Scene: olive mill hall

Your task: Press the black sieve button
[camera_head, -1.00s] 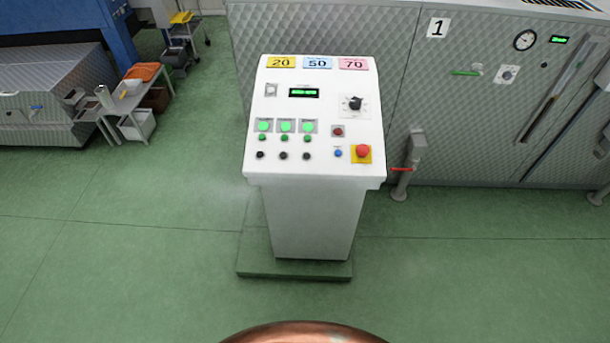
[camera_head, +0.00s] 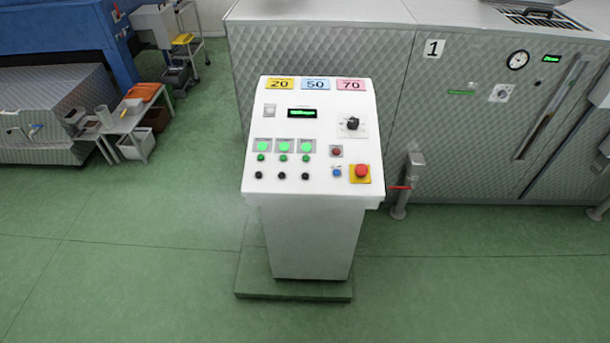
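A white control console (camera_head: 320,235) stands on the green floor in front of me, its sloped panel facing me. Three black buttons sit in the lowest row: left (camera_head: 258,175), middle (camera_head: 282,176) and right (camera_head: 305,176). Which of them is the sieve button I cannot tell, as the labels are too small to read. Three green buttons (camera_head: 284,158) sit just above them, under three lit green lamps (camera_head: 284,146). A red mushroom button (camera_head: 361,170) on a yellow plate and a blue button (camera_head: 337,173) are at the lower right. Neither gripper shows.
A large quilted metal machine (camera_head: 320,60) marked 1 stands behind the console. A post with a red handle (camera_head: 400,187) stands right of it. A small table (camera_head: 122,125) is at the left. The floor in front is clear.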

